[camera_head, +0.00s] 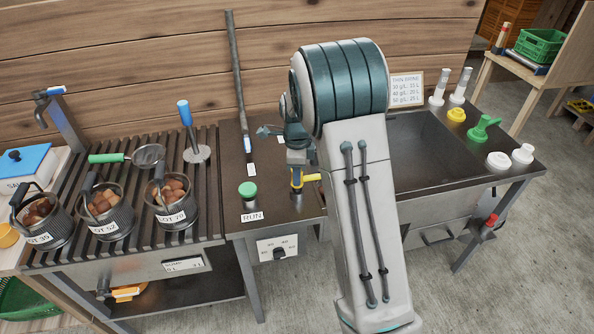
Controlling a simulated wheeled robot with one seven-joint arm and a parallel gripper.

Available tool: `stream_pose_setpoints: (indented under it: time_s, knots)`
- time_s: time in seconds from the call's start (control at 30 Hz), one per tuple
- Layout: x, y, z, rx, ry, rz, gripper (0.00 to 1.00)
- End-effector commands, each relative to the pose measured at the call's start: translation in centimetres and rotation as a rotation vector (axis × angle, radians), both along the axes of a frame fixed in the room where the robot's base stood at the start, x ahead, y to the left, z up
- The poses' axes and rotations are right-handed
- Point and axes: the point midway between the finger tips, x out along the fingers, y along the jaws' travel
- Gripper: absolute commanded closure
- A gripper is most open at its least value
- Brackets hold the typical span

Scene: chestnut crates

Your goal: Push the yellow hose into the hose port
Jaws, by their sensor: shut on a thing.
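My arm stands in front of the bench and hides part of it. My gripper (297,165) points down over the dark bench top, left of the sink, with its fingers shut on the yellow hose (296,183). Whether the hose end touches anything is too small to tell.
Several baskets of chestnuts, including one marked lot 70 (174,213), stand on the slatted rack. The sink (425,150) is at right, with bottles and funnels beyond.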

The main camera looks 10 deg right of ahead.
Motion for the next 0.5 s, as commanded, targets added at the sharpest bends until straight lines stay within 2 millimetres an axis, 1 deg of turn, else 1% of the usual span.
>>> stream_pose_setpoints:
  time_s: [0.5]
  knots:
    - [0.0,0.0,-1.7,0.000,-0.001,0.000,1.00]
